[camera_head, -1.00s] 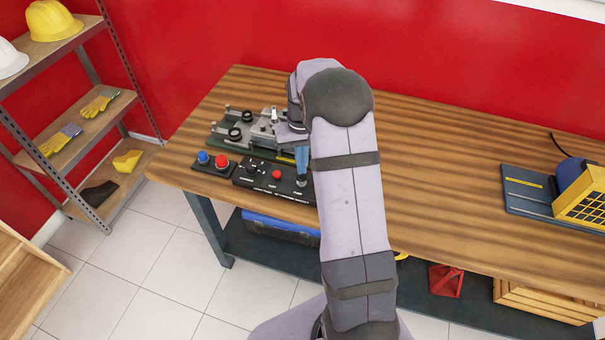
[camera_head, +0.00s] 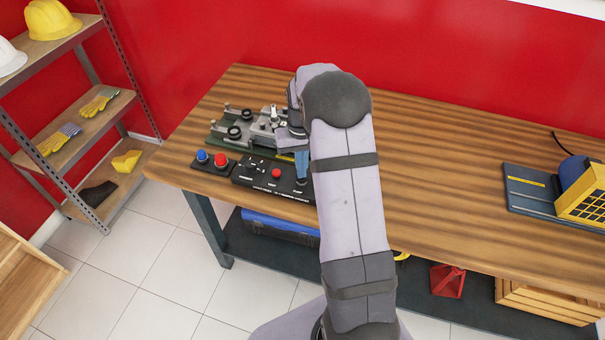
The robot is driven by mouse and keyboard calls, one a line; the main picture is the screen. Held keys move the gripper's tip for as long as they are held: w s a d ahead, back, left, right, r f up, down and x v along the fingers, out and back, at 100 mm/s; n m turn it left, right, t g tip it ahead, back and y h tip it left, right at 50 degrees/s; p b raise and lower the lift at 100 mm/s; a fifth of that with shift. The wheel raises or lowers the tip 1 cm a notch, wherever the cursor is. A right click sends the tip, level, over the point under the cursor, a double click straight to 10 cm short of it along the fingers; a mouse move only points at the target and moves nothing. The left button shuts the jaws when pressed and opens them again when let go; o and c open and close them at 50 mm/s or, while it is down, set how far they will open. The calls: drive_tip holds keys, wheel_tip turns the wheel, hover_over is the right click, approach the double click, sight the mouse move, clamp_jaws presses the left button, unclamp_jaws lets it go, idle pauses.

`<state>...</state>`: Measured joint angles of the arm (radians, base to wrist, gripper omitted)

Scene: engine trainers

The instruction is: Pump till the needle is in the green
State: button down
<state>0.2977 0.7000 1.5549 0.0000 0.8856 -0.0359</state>
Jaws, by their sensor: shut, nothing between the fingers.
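A black control panel (camera_head: 262,186) with a red button (camera_head: 276,174) and small white lettering lies near the front edge of the bench. My gripper (camera_head: 301,180) is shut, pointing down at the panel's right end, close to or touching it; I cannot tell which. Whatever is under its tips is hidden. Behind the panel stands the grey engine trainer (camera_head: 262,130) on a green base, its right part hidden by my arm. I cannot make out a gauge needle or a green zone.
Left of the panel is a small box with a blue button (camera_head: 202,156) and a red button (camera_head: 221,159). The wooden bench (camera_head: 440,190) is clear right of my arm, up to a yellow and blue machine (camera_head: 580,195). A shelf rack (camera_head: 75,125) stands at left.

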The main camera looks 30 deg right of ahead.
idle(0.3)
drive_tip(key=shift+r+p, duration=1.2)
drive_tip(key=shift+r, duration=0.1)
drive_tip(key=shift+f, duration=0.15)
drive_tip(key=shift+f+b, duration=0.85)
drive_tip(key=shift+f, duration=0.5)
drive_tip(key=shift+r, duration=0.1)
drive_tip(key=shift+r+p, duration=1.2)
drive_tip(key=shift+r, duration=0.2)
